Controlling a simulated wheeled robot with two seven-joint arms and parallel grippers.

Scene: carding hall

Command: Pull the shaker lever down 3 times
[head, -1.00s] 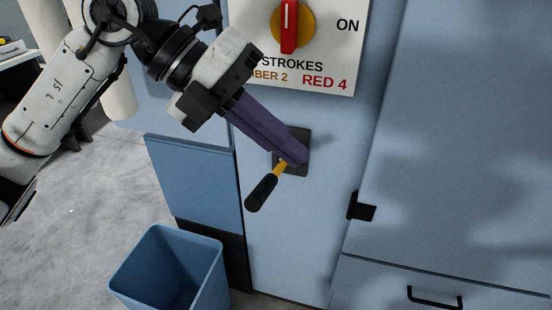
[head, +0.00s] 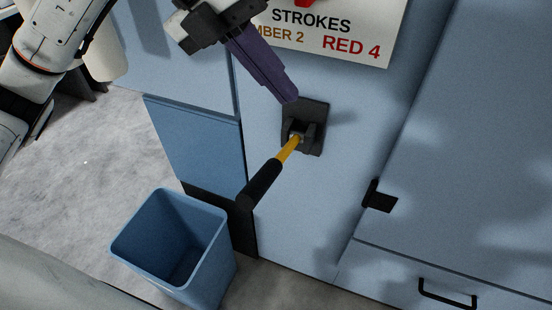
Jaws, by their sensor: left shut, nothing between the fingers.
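The shaker lever (head: 262,181) has a yellow shaft and a black grip. It comes out of a dark square mount (head: 305,125) on the blue machine panel and points down and to the left. My left gripper (head: 288,98) is shut and empty, its purple fingers just above the mount and apart from the lever's grip. Whether the fingertips touch the mount's top edge I cannot tell. My right gripper is not in view.
A sign (head: 340,32) with "STROKES" and "RED 4" is above the lever. An empty-looking blue bin (head: 205,262) stands on the floor below left. A black latch (head: 380,196) and a drawer handle (head: 447,293) are at right.

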